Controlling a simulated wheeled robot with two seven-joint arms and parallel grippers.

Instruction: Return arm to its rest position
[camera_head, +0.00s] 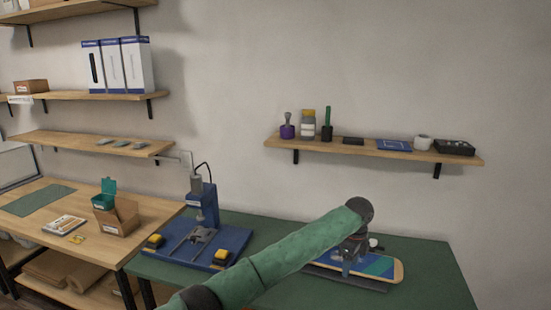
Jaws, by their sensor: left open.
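My left arm, in a green sleeve, reaches across the head view from the bottom toward the right. Its dark gripper (347,270) hangs down over the blue, teal and yellow-edged board (381,268) on the green-topped table. The gripper is open. It overlaps the board in the picture, and I cannot tell whether it touches it. The forearm hides part of the table and the board's left end. My right gripper is not in view.
A blue press (203,212) with yellow blocks stands left on the green table (440,290). A wall shelf (375,151) with bottles and small items hangs behind. A wooden bench (28,228) at left holds a cardboard box (116,216). The table's right end is clear.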

